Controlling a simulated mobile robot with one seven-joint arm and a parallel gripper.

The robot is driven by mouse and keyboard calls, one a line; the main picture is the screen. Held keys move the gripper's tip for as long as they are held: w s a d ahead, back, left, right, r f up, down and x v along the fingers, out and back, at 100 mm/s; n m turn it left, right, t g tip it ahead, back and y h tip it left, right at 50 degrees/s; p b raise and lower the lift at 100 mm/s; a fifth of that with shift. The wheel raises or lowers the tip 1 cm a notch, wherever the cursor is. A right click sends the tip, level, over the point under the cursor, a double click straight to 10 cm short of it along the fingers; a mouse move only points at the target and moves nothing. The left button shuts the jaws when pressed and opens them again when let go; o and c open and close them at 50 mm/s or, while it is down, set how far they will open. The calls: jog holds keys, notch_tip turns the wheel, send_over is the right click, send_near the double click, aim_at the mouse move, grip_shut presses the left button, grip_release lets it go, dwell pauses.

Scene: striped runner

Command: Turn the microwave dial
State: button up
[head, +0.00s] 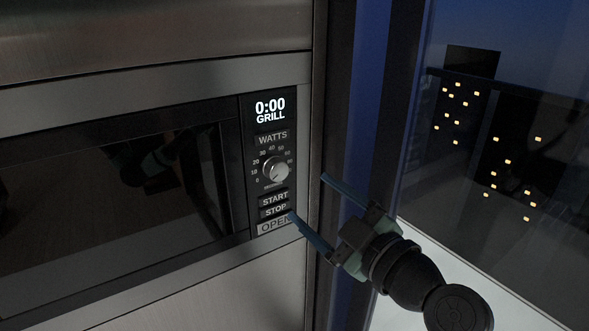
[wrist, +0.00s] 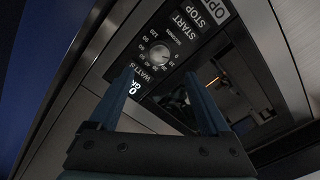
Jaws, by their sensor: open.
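The microwave (head: 110,180) is built into a steel front, with a dark glass door and a control panel at its right side. The dial (head: 275,169) is a round silver knob below a lit display (head: 269,110) reading 0:00 GRILL, with numbers around it. My gripper (head: 307,205) is open and empty, to the right of and lower than the dial in the head view, apart from it. In the wrist view the dial (wrist: 159,56) shows upside down beyond and between my two open fingertips (wrist: 158,82).
START (head: 275,199), STOP (head: 275,211) and OPEN (head: 274,226) buttons sit below the dial. A dark vertical frame (head: 340,80) stands right of the microwave. A window (head: 510,130) with lights outside is at the right, above a pale surface (head: 440,290).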

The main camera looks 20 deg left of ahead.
aim_at(281, 174)
jog(key=p+x, duration=0.1)
jog(key=x, duration=0.9)
grip_shut()
